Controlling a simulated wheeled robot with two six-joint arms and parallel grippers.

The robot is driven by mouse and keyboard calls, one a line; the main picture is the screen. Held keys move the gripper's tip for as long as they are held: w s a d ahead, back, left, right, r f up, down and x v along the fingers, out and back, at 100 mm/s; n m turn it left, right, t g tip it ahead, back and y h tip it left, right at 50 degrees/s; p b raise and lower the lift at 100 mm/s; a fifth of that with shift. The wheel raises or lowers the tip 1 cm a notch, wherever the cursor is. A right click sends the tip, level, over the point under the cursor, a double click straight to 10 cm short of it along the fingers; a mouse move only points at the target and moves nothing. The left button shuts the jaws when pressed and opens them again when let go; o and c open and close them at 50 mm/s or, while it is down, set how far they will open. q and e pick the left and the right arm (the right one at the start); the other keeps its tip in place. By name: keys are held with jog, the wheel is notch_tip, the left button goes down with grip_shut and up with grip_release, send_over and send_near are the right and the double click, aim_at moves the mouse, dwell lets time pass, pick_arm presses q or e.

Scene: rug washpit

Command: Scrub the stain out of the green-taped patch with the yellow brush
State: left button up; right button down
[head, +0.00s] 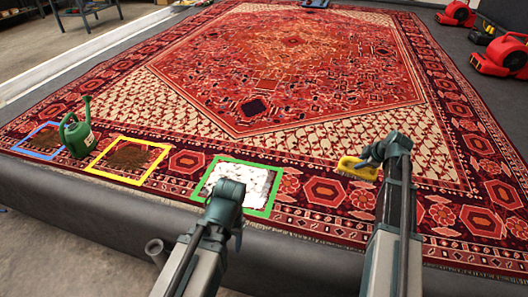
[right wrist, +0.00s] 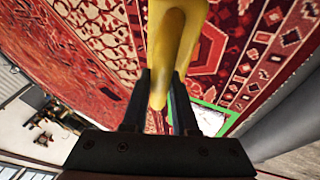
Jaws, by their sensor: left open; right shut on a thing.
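The green-taped patch (head: 212,172) lies on the rug's near border, and its inside is covered by white foam (head: 238,176). The tape also shows at the right in the right wrist view (right wrist: 223,108). My right gripper (head: 369,158) is shut on the yellow brush (head: 358,168), to the right of the patch. The brush handle (right wrist: 175,40) runs up between the fingers in the right wrist view. My left gripper (head: 234,205) is open at the near edge of the patch and hides part of it. No stain shows through the foam.
A green watering can (head: 77,135) stands between the blue-taped patch (head: 22,152) and the yellow-taped patch (head: 95,171), both with dark stains. Red blowers (head: 503,57) stand at the far right. The rug's middle (head: 300,75) is clear.

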jog(key=w+a+f+n+b, duration=0.1)
jog(key=w+a+f+b, duration=0.1)
jog(key=w+a, duration=0.6)
jog(key=w+a+f+b, duration=0.15)
jog(key=w+a, duration=0.35)
jog(key=a, duration=0.6)
jog(key=w+a+f+b, duration=0.1)
jog(key=w+a, duration=0.1)
jog(key=a, duration=0.9)
jog(key=w+a+f+n+y+b, duration=0.1)
jog(key=w+a, duration=0.1)
jog(key=a, duration=0.9)
jog(key=shift+w+a, duration=0.35)
jog(key=shift+w, duration=0.05)
jog(key=shift+f, duration=0.2)
